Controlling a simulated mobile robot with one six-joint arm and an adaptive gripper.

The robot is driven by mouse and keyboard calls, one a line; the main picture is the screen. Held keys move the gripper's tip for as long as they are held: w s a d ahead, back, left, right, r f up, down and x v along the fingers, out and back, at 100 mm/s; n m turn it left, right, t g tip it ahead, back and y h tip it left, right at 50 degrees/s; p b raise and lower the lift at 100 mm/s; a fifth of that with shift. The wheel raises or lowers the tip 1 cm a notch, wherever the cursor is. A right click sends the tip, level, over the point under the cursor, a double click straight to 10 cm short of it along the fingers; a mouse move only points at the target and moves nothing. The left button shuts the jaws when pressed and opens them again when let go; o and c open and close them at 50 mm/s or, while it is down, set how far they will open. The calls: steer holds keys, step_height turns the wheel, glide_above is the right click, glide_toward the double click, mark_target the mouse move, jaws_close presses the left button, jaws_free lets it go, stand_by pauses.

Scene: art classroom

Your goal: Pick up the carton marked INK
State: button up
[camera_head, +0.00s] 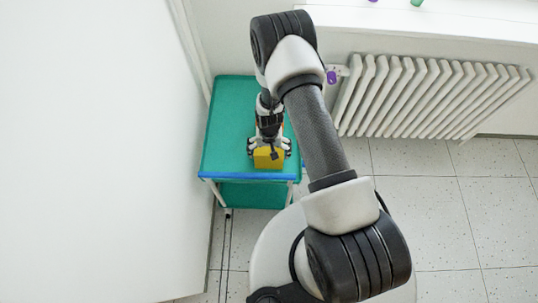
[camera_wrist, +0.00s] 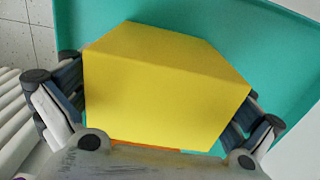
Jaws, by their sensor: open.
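A yellow carton (camera_head: 269,158) stands on the green top of a small cart (camera_head: 232,122), near its front edge. No INK marking is readable on the faces I see. In the wrist view the carton (camera_wrist: 165,85) fills the middle, between the two fingers of my gripper (camera_wrist: 155,115). The fingers are spread on its left and right sides. My gripper (camera_head: 269,148) is open and reaches down over the carton from behind it in the head view. Whether the fingers touch its sides I cannot tell. The carton's lower part is hidden by the gripper's palm in the wrist view.
A white radiator (camera_head: 430,97) stands on the wall right of the cart, with a valve knob (camera_head: 332,77) near it. A white wall or panel (camera_head: 100,150) is close on the left. The tiled floor (camera_head: 490,215) at the right is clear.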

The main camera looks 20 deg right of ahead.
steer(key=shift+f, duration=0.1)
steer(key=c, duration=1.2)
